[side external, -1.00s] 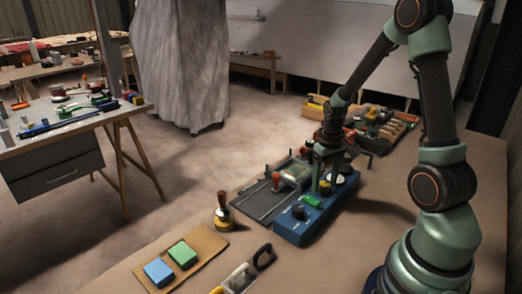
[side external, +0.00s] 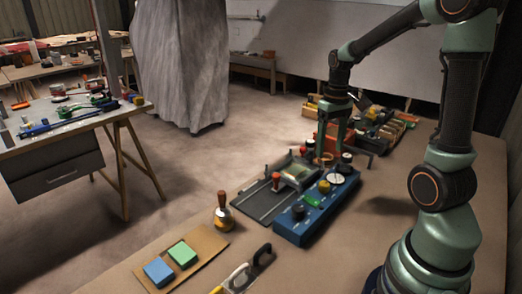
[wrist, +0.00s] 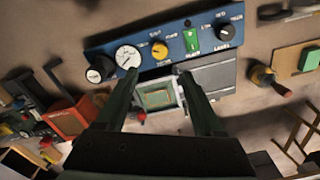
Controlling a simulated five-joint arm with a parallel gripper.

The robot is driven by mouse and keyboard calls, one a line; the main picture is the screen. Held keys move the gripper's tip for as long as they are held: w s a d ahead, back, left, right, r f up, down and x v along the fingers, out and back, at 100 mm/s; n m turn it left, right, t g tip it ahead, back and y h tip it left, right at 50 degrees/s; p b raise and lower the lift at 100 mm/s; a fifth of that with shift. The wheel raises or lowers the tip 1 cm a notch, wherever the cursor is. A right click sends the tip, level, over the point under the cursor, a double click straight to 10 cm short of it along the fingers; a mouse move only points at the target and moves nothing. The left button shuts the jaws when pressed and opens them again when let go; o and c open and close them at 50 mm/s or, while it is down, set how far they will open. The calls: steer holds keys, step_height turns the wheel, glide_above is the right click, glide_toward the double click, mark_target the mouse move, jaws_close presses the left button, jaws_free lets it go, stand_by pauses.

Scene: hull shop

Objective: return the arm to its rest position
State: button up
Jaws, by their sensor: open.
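My gripper (side external: 334,156) hangs pointing down above the far end of the blue control panel (side external: 292,232) in the side view. Its green fingers are apart with nothing held between them. In the wrist view the gripper (wrist: 158,80) reaches up from the bottom edge, with open space between the fingertips. The blue panel (wrist: 207,18) lies beyond the tips there, with a white gauge, a yellow knob, a green switch and black knobs. My arm is bent over the bench from its base at the right.
A grey plate fixture (side external: 262,204) with red-handled parts lies left of the panel. Crowded bins (side external: 385,125) stand behind the gripper. A wood-handled stamp (side external: 223,215), a cardboard sheet (side external: 207,236) with blue and green blocks, and a trowel-like tool (side external: 262,255) lie in front.

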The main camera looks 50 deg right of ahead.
steer(key=shift+r, duration=0.15)
steer(key=s+a+r+n+t, duration=0.1)
steer(key=a+r+n+t, duration=0.1)
steer(key=a, duration=0.7)
steer(key=a+r+n+t, duration=0.2)
steer(key=a+r, duration=0.3)
steer(key=a, duration=0.4)
steer(key=shift+s+a+r+t, duration=0.3)
steer(key=shift+s+t, duration=0.1)
steer(key=shift+t, duration=0.4)
